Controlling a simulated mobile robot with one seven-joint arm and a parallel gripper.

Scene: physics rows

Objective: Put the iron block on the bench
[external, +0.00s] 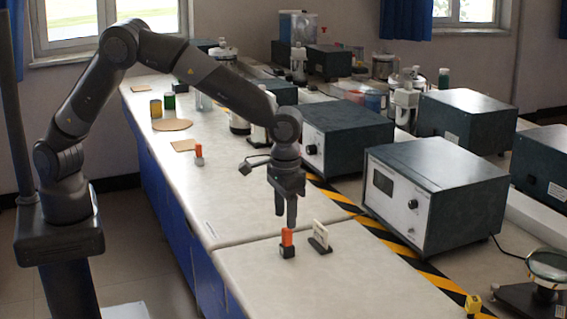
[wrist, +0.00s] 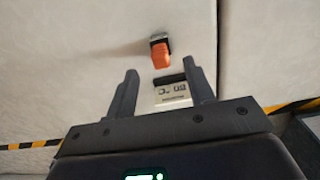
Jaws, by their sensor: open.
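A small dark block (external: 287,252), which looks like the iron block, sits on the pale bench top (external: 350,285) with an upright orange piece (external: 287,237) on it. In the wrist view the orange piece (wrist: 161,58) shows with the dark block (wrist: 158,39) partly hidden behind it. I cannot tell whether the two are joined. My gripper (external: 287,222) points down just above the orange piece.
A small card in a dark stand (external: 320,237) stands right beside the block. Another orange-topped piece (external: 198,154) stands farther back on the bench. Grey instrument boxes (external: 435,185) lie beyond the striped tape (external: 405,255). The bench front is mostly clear.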

